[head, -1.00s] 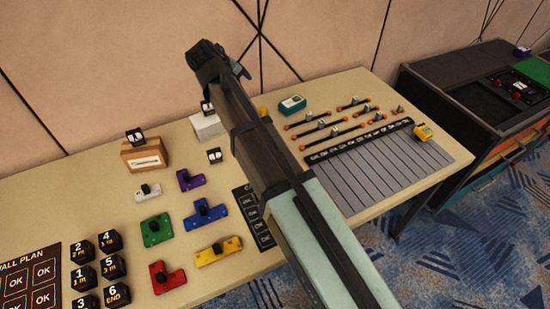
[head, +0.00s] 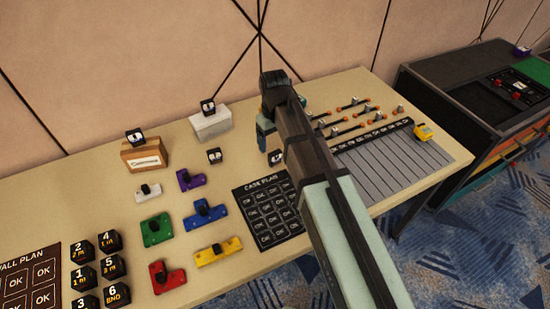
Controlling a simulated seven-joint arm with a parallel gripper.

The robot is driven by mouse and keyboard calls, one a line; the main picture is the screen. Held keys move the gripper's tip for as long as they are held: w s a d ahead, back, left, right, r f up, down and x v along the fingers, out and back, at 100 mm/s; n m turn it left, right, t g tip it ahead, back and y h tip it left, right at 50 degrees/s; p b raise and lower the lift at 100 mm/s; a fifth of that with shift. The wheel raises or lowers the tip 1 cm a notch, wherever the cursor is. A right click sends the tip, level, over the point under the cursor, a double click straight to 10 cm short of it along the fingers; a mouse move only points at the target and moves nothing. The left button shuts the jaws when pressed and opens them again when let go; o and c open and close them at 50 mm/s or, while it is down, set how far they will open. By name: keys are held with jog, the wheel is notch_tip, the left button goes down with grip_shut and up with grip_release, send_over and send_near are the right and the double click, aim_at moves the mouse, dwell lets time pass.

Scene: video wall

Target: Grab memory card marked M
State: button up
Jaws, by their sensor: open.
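Several small black cards with white marks are in the head view. One (head: 136,137) stands on a cardboard box, one (head: 208,107) on a white box, one (head: 214,156) on the bare table. Another (head: 276,157) is beside my arm, partly covered by it. The marks are too small to read surely, so I cannot tell which is M. My gripper (head: 266,146) points down above the back middle of the table, just behind and left of the partly covered card. It is open; only part of its fingers shows, and I see nothing between them.
The cardboard box (head: 146,157) and white box (head: 211,124) stand along the back. Coloured blocks, including a blue one (head: 206,215), lie left of the black case plan mat (head: 258,211). Orange-ended rods (head: 352,127) and a grey striped panel (head: 398,160) lie right of my arm.

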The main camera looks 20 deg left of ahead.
aim_at(275, 153)
jog(key=shift+f, duration=2.35)
jog(key=shift+w+d+f, duration=0.1)
jog(key=shift+w+f, duration=0.15)
jog(key=shift+f, duration=1.05)
jog(key=shift+w+f, duration=0.2)
jog(key=shift+f, duration=1.05)
jog(key=c, duration=1)
